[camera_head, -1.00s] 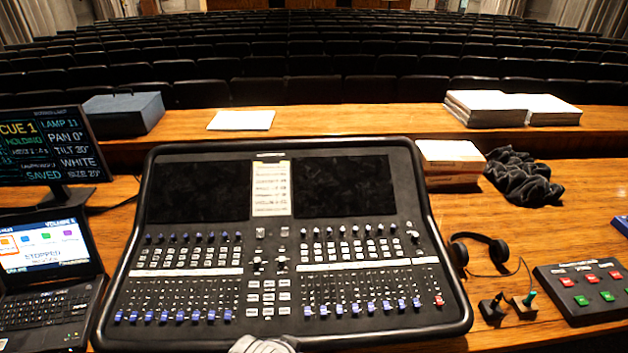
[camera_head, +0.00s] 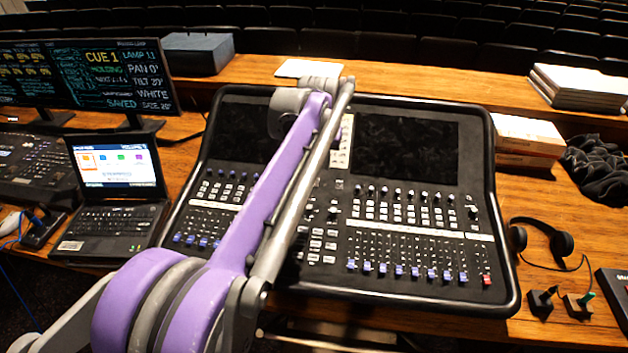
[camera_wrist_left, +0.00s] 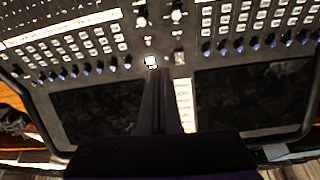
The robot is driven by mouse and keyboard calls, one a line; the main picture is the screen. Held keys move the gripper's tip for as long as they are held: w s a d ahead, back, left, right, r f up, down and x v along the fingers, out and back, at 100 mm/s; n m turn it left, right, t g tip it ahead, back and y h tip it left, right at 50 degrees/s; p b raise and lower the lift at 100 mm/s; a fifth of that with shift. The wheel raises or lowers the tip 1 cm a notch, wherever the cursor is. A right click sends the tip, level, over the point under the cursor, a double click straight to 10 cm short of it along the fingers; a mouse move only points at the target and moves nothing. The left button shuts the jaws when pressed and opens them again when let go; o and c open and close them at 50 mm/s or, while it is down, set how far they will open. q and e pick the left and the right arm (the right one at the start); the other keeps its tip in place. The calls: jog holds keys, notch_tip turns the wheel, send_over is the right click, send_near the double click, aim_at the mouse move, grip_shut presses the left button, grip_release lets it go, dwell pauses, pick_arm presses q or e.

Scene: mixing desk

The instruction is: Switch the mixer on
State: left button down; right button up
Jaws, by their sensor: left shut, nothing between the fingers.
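The mixer (camera_head: 480,290) is a black console on the wooden desk. Both its screens (camera_head: 407,147) are dark. It has rows of knobs and blue-capped faders, with a white label strip (camera_head: 341,140) between the screens. My left arm reaches across it and hides part of its left half. The left gripper (camera_wrist_left: 157,76) shows in the left wrist view, shut and empty, over the strip between the screens. The fingertips are hidden in the head view. My right gripper is not in view.
A laptop (camera_head: 115,170) and monitors (camera_head: 125,75) stand left of the mixer. Headphones (camera_head: 541,240), a white box (camera_head: 527,137) and black cloth (camera_head: 598,170) lie to its right. Paper stacks (camera_head: 580,87) and a dark blue box (camera_head: 197,53) are on the rear ledge.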

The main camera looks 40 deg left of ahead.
pick_arm(q)
jog(key=n, duration=0.1)
send_over(314, 185)
jog(key=s+d, duration=0.2)
jog(key=s, duration=0.1)
jog(key=shift+a+r, duration=0.1)
jog(key=shift+r, duration=0.1)
jog(key=shift+f, duration=0.1)
jog(key=x, duration=0.8)
jog(key=s+x, duration=0.1)
jog(key=x, duration=0.3)
jog(key=shift+f+b, duration=0.3)
jog(key=shift+f, duration=0.7)
